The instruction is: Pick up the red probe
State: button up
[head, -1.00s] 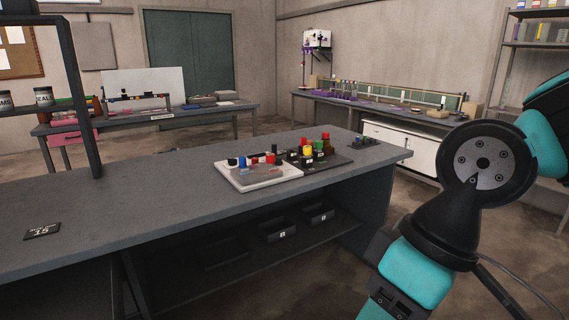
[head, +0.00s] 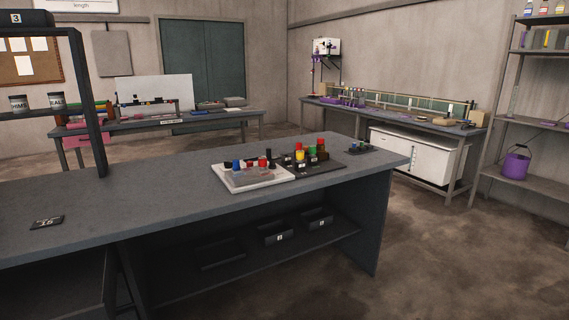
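On the grey bench (head: 130,200), a white tray (head: 262,182) holds small black, blue and red pieces. A small red piece (head: 250,163) stands near the back of this tray. A dark tray (head: 325,165) touches or nearly touches its right side and holds yellow, green and red-topped pieces. A taller red-topped piece (head: 321,143) stands at its back. The pieces are too small to tell which one is the red probe. My gripper is not in view.
A dark shelf frame (head: 92,110) rises at the bench's left, near a label marked 15 (head: 47,222). Small dark items (head: 359,148) lie near the right end. Bins (head: 277,235) sit underneath. The floor at right is clear; a purple bucket (head: 516,162) stands on a shelf.

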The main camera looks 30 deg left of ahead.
aim_at(262, 161)
jog(key=z, duration=0.05)
jog(key=i, duration=2.45)
jog(key=u, duration=1.4)
jog(key=i, duration=0.8)
jog(key=u, duration=1)
jog(key=i, duration=0.2)
jog(key=u, duration=0.1)
